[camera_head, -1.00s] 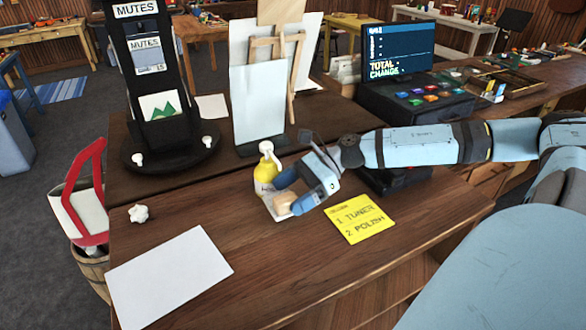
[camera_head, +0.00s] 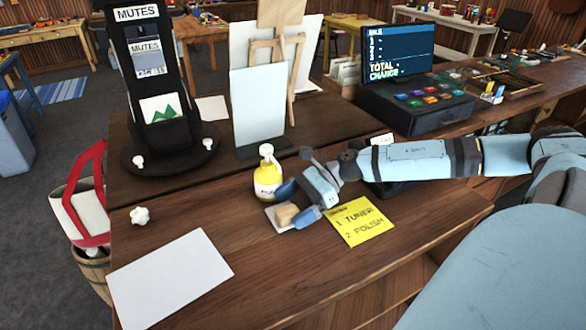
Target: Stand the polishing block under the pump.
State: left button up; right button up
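The pump is a yellow bottle with a white pump head (camera_head: 267,180), upright on the wooden counter. The tan polishing block (camera_head: 286,214) is just in front of it, to the right, over a small white pad (camera_head: 279,224). My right gripper (camera_head: 290,207) reaches in from the right with its blue fingers spread, one on the far side of the block and one by its right side. A gap shows between the far finger and the block. Its wrist hides part of the counter behind. My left gripper is not in view.
A yellow note (camera_head: 358,221) lies right of the block. A white sheet (camera_head: 171,278) and a small white knob-like piece (camera_head: 140,215) lie to the left. A black mutes stand (camera_head: 158,100), an easel board (camera_head: 258,108) and a till (camera_head: 412,98) stand behind. The front-middle counter is clear.

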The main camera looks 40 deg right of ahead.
jog(key=shift+r, duration=0.15)
jog(key=shift+s+d, duration=0.1)
jog(key=shift+d, duration=0.1)
jog(key=v, duration=0.4)
jog(key=shift+s+d+r, duration=0.15)
jog(key=shift+d+r, duration=0.05)
jog(key=shift+d, duration=0.15)
jog(key=p+v, duration=0.3)
jog(key=v, duration=0.3)
jog(key=shift+r+p, duration=0.25)
jog(key=shift+p, duration=0.15)
jog(key=shift+s+d, duration=0.1)
jog(key=shift+d, duration=0.2)
jog(key=shift+f, duration=0.1)
